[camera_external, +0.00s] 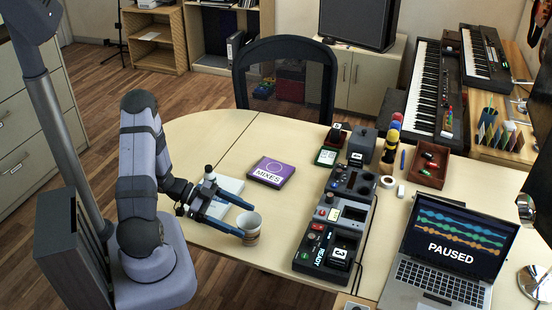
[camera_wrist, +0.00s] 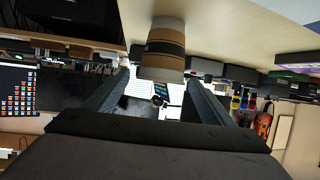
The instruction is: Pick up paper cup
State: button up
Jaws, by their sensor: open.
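The paper cup (camera_external: 250,229) stands upright on the table near its front edge in the external view. In the wrist view the cup (camera_wrist: 165,48) shows large at the top middle, just beyond and between the fingertips, with the picture turned over. I cannot tell whether either finger touches the cup.
A purple "MIXES" box (camera_external: 271,172) and a white paper or book (camera_external: 226,192) lie behind the cup. A dark control console (camera_external: 340,215) stands to the right, then a laptop (camera_external: 447,250). The table between cup and console is clear.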

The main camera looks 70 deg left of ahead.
jog(key=shift+f, duration=1.4)
jog(key=shift+p+x, duration=0.7)
jog(key=shift+x, duration=3)
jog(key=shift+a+f, duration=0.1)
jog(key=shift+f, duration=0.05)
jog(key=c, duration=1.1)
